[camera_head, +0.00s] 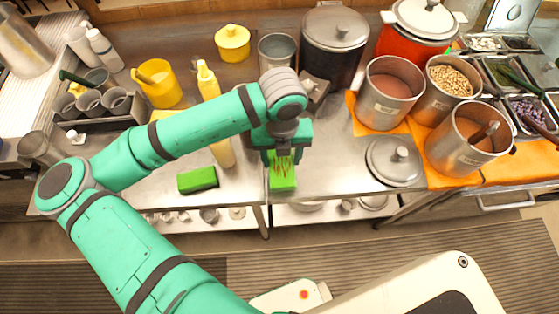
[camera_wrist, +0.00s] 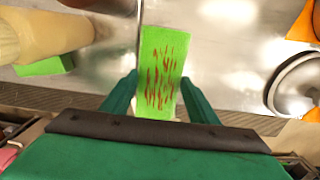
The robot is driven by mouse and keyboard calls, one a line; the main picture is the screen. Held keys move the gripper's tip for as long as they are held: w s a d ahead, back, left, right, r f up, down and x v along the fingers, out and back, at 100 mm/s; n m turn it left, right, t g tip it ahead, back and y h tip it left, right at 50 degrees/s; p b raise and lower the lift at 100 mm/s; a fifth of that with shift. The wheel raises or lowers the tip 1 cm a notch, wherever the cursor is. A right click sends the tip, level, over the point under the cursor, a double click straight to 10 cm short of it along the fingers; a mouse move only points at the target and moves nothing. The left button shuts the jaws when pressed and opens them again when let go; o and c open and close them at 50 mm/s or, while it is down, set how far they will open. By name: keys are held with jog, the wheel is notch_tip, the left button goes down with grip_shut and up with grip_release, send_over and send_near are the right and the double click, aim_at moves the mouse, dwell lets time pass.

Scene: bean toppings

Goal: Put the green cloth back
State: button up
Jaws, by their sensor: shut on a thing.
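A green cloth (camera_head: 283,174) with red streaks is held by my gripper (camera_head: 283,160) over the front part of the steel counter. In the wrist view the cloth (camera_wrist: 162,72) lies between the two green fingers of my gripper (camera_wrist: 160,95). Its far end reaches beyond the fingertips. A second green block-like cloth (camera_head: 198,180), plain and without visible streaks, lies on the counter to the left, near the front edge. Part of it also shows at the left of the wrist view (camera_wrist: 46,66), behind a pale bottle.
A steel lid (camera_head: 394,162) lies to the right, beside pots on an orange cloth (camera_head: 440,178). The counter (camera_head: 335,172) between gripper and lid is clear.

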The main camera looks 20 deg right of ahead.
aim_at(279, 159)
jog(key=shift+w+a+f, duration=0.1)
jog(key=shift+w+f, duration=0.05)
jog(key=shift+f, duration=0.85)
jog(key=shift+w+a+f, duration=0.1)
jog(key=shift+w+f, duration=0.05)
jog(key=shift+f, duration=0.85)
jog(key=shift+f, duration=0.15)
jog(key=o, duration=0.9)
jog(key=shift+o, duration=0.2)
notch_tip(279, 159, up, 12)
jog(key=shift+r, duration=0.2)
jog(key=shift+d, duration=0.1)
